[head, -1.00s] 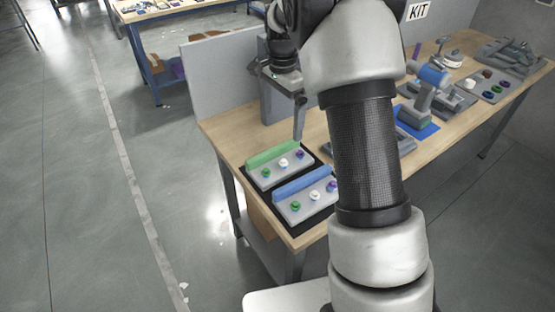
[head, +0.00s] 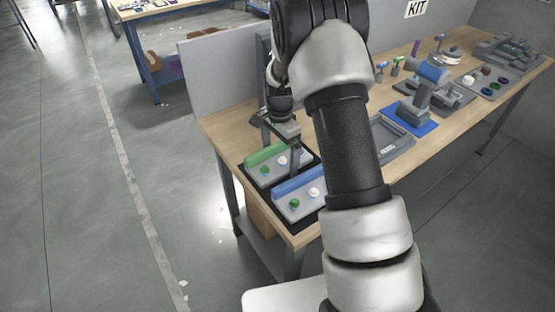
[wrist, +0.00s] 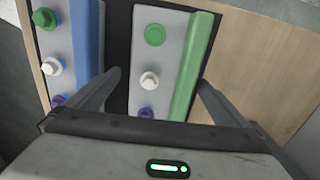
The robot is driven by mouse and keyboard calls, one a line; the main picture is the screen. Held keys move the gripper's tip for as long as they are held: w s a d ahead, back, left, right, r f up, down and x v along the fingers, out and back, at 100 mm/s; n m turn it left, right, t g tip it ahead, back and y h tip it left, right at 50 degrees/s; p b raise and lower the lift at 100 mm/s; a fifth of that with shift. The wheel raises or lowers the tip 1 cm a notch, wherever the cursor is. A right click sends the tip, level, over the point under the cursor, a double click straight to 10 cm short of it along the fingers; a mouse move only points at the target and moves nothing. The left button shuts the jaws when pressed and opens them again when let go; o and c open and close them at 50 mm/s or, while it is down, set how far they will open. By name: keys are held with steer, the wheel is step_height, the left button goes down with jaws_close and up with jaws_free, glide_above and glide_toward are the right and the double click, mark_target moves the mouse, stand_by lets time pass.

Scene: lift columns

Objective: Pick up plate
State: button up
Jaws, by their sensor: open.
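A light grey plate with a green bar along one edge (head: 257,174) lies on a dark mat on the workbench. It carries a row of small green, white and purple pieces. In the wrist view this plate (wrist: 145,67) lies between the fingers of my gripper (wrist: 160,78). My gripper is open, low over the plate in the head view (head: 280,150), with one finger on each side. Contact cannot be told. A similar plate with a blue bar (head: 307,207) lies beside it, nearer the bench's front edge, partly hidden by my arm in the head view.
The dark mat (wrist: 118,40) shows between the plates. A grey panel (head: 218,85) stands behind the bench's left end. A blue-topped device (head: 425,88) and grey trays occupy the bench further right. The floor to the left is open.

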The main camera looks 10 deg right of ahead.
steer(key=shift+f, duration=0.2)
steer(key=c, duration=1.6)
step_height(320, 180, up, 14)
steer(key=p, duration=0.2)
steer(key=shift+f+p, duration=0.25)
steer(key=shift+p, duration=0.1)
steer(key=shift+f, duration=0.1)
